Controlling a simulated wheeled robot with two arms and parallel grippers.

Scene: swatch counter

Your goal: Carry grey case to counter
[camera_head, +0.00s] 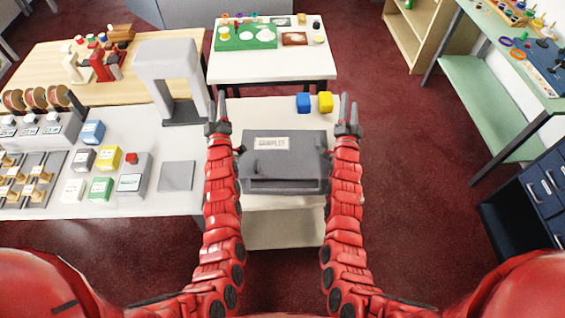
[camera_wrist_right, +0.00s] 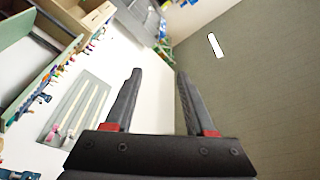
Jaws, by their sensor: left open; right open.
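The grey case (camera_head: 284,168) with a white label lies flat on a pale stand in the middle of the head view. My left gripper (camera_head: 217,107) is at the case's left side, near its far corner, with its jaws open. My right gripper (camera_head: 348,110) is at the case's right side, near its far corner, also open. Nothing shows between the fingers of either gripper. In the right wrist view the open right gripper (camera_wrist_right: 155,100) has empty space between its fingers. I cannot tell whether either arm touches the case. The pale counter (camera_head: 125,205) to the left holds several devices.
A blue block (camera_head: 303,102) and a yellow block (camera_head: 325,102) sit beyond the case. A grey arch-shaped device (camera_head: 170,70) stands at the left. A white table (camera_head: 270,68) with a green mat is behind. Red carpet lies open at the right.

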